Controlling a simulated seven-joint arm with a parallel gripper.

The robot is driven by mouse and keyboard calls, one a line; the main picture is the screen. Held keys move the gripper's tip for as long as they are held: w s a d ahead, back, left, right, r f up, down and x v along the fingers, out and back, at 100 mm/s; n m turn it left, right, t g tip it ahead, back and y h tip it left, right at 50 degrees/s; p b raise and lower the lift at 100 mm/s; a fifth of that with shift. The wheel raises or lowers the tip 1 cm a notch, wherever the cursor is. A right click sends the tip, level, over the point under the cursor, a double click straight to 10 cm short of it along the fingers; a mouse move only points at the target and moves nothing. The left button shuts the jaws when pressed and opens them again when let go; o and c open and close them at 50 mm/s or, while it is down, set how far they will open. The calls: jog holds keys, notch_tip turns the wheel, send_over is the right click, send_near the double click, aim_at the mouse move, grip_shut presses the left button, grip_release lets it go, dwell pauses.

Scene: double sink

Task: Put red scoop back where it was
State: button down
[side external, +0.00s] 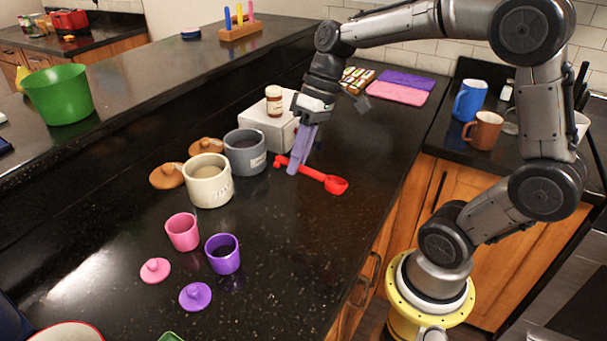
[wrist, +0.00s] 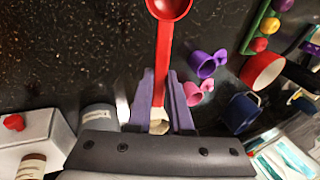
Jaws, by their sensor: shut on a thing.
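The red scoop (side external: 335,185) has a long handle and a round bowl. My gripper (side external: 297,170), with purple fingers, points down and is shut on its handle. In the wrist view the scoop (wrist: 164,45) runs out from between the fingers (wrist: 161,90), bowl farthest away. The scoop is low over the black counter; I cannot tell whether it touches. To its left stand an open grey canister (side external: 246,158) and an open cream canister (side external: 208,186). Brown lids (side external: 166,176) lie beside them.
A white box (side external: 262,125) carrying a jar (side external: 273,101) stands behind the grey canister. A pink cup (side external: 182,234) and a purple cup (side external: 223,257) stand at the front, with lids nearby. Pink (side external: 398,94) and purple boards lie at the back. The counter right of the scoop is clear.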

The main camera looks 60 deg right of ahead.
jog(key=s+d+h, duration=0.3)
jog(key=s+d, duration=0.1)
jog(key=d, duration=0.4)
jog(key=shift+g+h, duration=0.5)
jog(key=shift+h, duration=0.2)
jog(key=w+d+f, duration=0.2)
jog(key=w, duration=0.2)
jog(key=w+d+f, duration=0.1)
jog(key=w+f, duration=0.2)
jog(key=w, duration=0.1)
jog(key=w+d+f, duration=0.2)
jog(key=w+f, duration=0.1)
jog(key=w, duration=0.1)
jog(key=shift+w+d+f, duration=0.1)
jog(key=shift+w+d, duration=0.25)
jog(key=shift+w+d+f, duration=0.15)
jog(key=shift+w+f, duration=0.2)
jog(key=shift+f, duration=1.7)
jog(key=shift+f, duration=0.1)
jog(key=c, duration=0.8)
grip_release()
jog(key=shift+c, duration=0.2)
